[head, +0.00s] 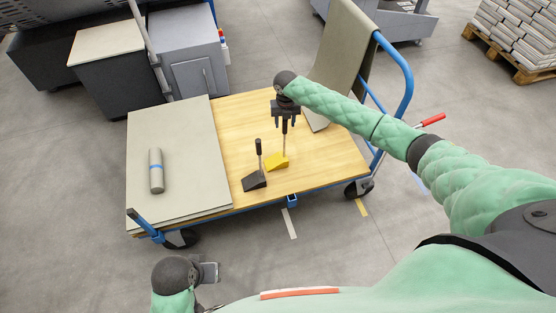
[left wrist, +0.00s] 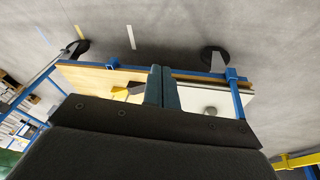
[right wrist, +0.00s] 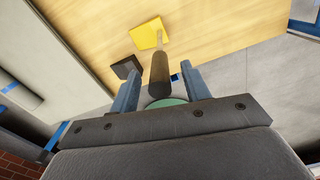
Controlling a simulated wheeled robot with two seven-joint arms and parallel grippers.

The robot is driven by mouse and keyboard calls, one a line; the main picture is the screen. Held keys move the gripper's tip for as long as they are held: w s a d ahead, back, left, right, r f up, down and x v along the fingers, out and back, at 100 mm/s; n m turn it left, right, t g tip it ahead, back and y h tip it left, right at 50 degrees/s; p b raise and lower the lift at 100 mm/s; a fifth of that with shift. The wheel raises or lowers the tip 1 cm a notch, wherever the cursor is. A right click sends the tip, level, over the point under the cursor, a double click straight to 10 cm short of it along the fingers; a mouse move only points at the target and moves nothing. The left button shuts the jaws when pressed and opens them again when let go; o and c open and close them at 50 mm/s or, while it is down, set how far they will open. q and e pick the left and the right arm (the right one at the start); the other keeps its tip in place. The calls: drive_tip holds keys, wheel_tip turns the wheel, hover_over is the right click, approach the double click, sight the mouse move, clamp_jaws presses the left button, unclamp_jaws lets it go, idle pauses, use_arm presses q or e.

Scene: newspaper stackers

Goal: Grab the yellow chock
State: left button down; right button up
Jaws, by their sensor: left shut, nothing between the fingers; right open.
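The yellow chock (head: 277,162) lies on the wooden deck of the cart, with an upright handle rising from it. My right gripper (head: 285,122) is directly above it, pointing down, its fingers at the top of the handle. In the right wrist view the dark handle grip (right wrist: 159,75) stands between the open fingers (right wrist: 160,88), and the yellow chock (right wrist: 149,33) shows beyond it. I cannot tell whether a finger touches the handle. My left gripper (head: 210,272) is shut and empty, low in front of the cart; its fingers show in the left wrist view (left wrist: 162,88).
A black chock (head: 254,181) with its own handle stands just left of the yellow one. Grey sheets (head: 190,125) cover the cart's left side, with a rolled bundle (head: 156,170) on top. The cart's blue frame (head: 407,75) rises at right, beside my right arm.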

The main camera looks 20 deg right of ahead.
drive_tip(key=shift+f, duration=1.1)
clamp_jaws()
drive_tip(key=shift+r, duration=0.1)
idle(0.5)
